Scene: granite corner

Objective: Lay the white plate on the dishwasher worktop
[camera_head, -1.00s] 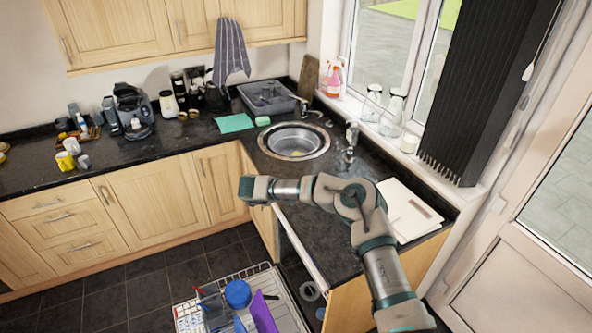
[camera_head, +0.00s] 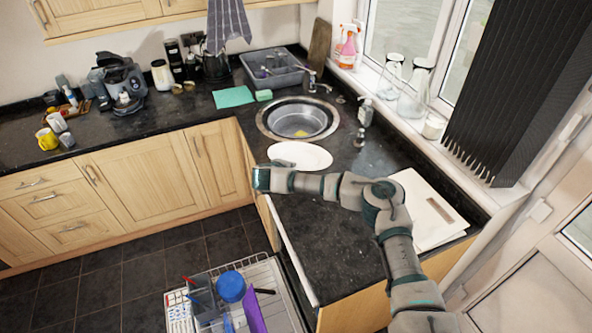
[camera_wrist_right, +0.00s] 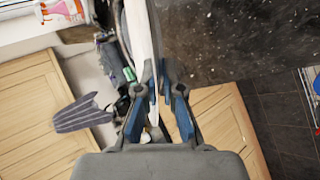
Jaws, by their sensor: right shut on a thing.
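The white plate (camera_head: 300,155) appears in the head view over the black worktop, just in front of the round sink. It also shows nearly edge-on in the right wrist view (camera_wrist_right: 139,30). My right gripper (camera_head: 262,178) is at the plate's near left side, its fingers (camera_wrist_right: 157,98) shut on the rim. I cannot tell whether the plate touches the worktop. The dishwasher worktop (camera_head: 320,235) is the dark granite stretch in front of the sink, partly hidden by my right arm. My left gripper is not in view.
The sink (camera_head: 298,120) is just behind the plate. White boards (camera_head: 425,210) lie at the worktop's right. A soap bottle (camera_head: 365,112) stands by the sink. The dishwasher rack (camera_head: 275,285), holding several items, is pulled out below. The worktop's middle is clear.

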